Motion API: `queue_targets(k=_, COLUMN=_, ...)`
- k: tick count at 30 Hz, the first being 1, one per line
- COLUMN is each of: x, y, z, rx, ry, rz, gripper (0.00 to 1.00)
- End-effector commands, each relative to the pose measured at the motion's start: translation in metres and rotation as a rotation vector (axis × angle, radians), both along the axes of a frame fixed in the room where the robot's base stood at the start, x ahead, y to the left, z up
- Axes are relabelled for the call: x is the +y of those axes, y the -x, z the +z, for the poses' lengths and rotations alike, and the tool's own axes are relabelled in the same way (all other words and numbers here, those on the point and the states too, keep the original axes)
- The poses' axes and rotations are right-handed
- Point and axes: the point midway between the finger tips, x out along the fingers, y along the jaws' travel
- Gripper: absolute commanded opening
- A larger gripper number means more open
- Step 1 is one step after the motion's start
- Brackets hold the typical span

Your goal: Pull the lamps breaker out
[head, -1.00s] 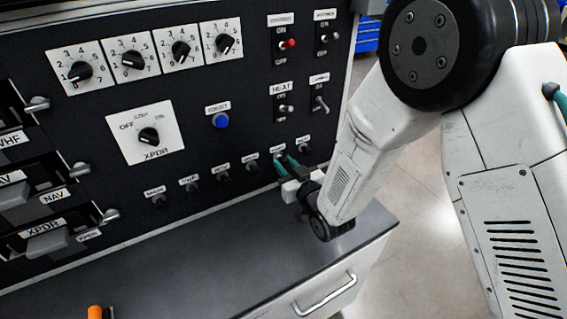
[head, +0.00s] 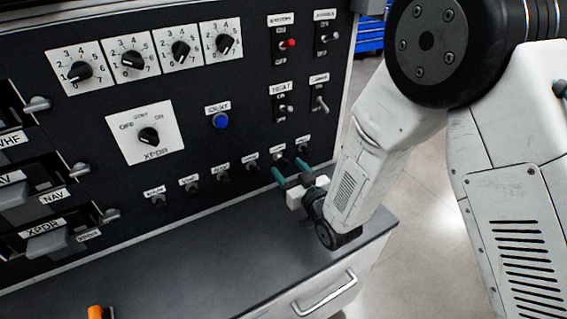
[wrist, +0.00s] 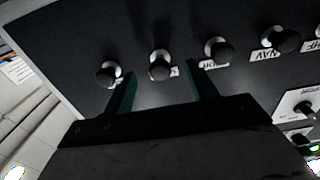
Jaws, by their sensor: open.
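A row of small black breaker knobs runs along the bottom of the black panel. Their labels are mostly too small to read in the head view, so I cannot tell for sure which is the lamps breaker; the rightmost knob (head: 302,148) is at the row's end. My gripper (head: 290,168) is open and empty, with its teal fingers pointing at the panel near the right end of the row. In the wrist view, the fingertips (wrist: 160,82) stand apart on either side of the second knob from the left (wrist: 160,66), short of it. The leftmost knob (wrist: 108,73) lies just outside the left finger.
Above the row are toggle switches (head: 320,104), a blue button (head: 221,121) and rotary dials (head: 149,135). A grey worktop (head: 200,250) lies below, with an orange object (head: 95,312) at its front. Neighbouring knobs stand close to the fingers.

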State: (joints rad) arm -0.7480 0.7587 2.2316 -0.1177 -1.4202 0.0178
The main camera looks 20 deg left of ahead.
Motion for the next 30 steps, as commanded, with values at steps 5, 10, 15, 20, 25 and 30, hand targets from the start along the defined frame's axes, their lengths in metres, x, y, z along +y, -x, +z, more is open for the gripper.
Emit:
queue_targets(k=5, x=-0.011, y=0.009, z=0.000, rx=0.000, ry=0.000, rz=0.000, gripper=0.57)
queue_targets(k=10, x=-0.021, y=0.018, z=0.000, rx=0.000, ry=0.000, rz=0.000, gripper=0.57)
queue_targets(k=15, x=-0.031, y=0.027, z=0.000, rx=0.001, ry=0.001, rz=0.000, gripper=0.57)
queue_targets(k=20, x=-0.037, y=0.032, z=0.000, rx=0.000, ry=0.000, rz=0.000, gripper=0.57)
queue_targets(k=25, x=-0.038, y=0.032, z=0.000, rx=-0.001, ry=-0.001, rz=0.000, gripper=0.57)
queue_targets(k=30, x=-0.038, y=0.032, z=0.000, rx=-0.001, ry=-0.001, rz=0.000, gripper=0.57)
